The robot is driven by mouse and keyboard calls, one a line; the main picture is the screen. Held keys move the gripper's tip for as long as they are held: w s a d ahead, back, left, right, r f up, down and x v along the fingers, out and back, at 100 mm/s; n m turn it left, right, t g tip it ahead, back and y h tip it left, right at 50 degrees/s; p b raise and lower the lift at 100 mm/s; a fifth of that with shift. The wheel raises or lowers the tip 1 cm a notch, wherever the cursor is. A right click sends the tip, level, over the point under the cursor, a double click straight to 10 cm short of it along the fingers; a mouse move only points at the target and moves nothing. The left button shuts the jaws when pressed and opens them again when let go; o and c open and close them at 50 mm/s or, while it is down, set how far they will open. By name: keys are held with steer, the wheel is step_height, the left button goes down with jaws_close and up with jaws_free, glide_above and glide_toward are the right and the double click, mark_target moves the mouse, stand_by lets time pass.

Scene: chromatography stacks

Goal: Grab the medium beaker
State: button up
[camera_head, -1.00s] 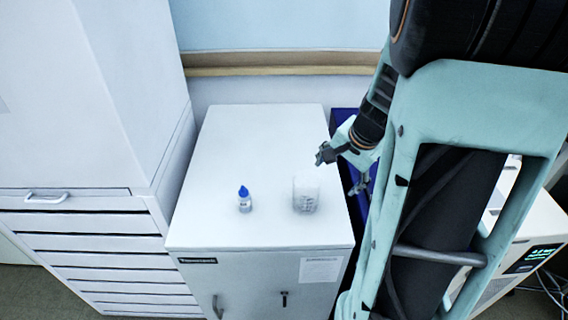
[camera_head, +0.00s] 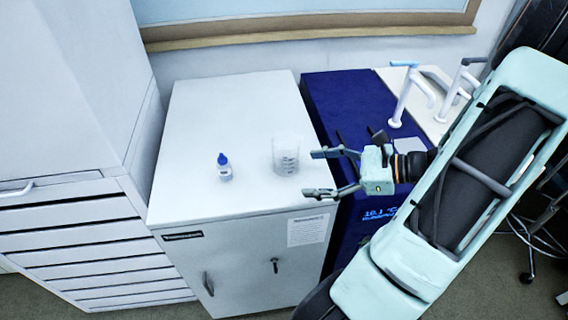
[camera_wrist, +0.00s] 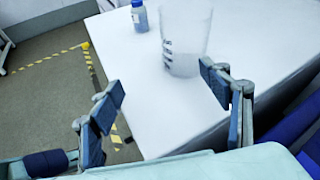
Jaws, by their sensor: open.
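The clear beaker (camera_head: 286,155) with dark graduation marks stands upright on the white cabinet top, near its right edge. It also shows in the wrist view (camera_wrist: 184,42), beyond the fingers. My gripper (camera_head: 324,173) is open and empty, just to the right of the beaker in the head view, with its fingers pointing left. In the wrist view my gripper (camera_wrist: 165,90) has its fingers spread wide, the right fingertip appearing close to the beaker's lower right side. I cannot tell if they touch. No other beaker shows for comparing size.
A small blue-capped bottle (camera_head: 224,168) stands left of the beaker. The white cabinet (camera_head: 205,125) top is otherwise clear. A dark blue unit (camera_head: 345,100) stands right of it, and a drawer cabinet (camera_head: 75,235) stands at left.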

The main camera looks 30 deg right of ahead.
mark_target(285, 147)
steer(key=m+t, duration=0.1)
steer(key=d+r+m+t+b, duration=0.1)
steer(key=t, duration=0.1)
steer(key=d+r+m+t+y, duration=0.1)
steer(key=shift+w+d+r+m+t, duration=0.1)
steer(key=shift+w+d+m+t, duration=0.15)
steer(key=shift+m+t, duration=0.05)
steer(key=shift+w+a+r, duration=0.15)
steer(key=shift+w, duration=0.1)
steer(key=b+x, duration=0.1)
steer(key=x, duration=0.9)
steer(key=shift+w, duration=0.15)
steer(key=shift+c, duration=0.6)
steer(key=c, duration=1.2)
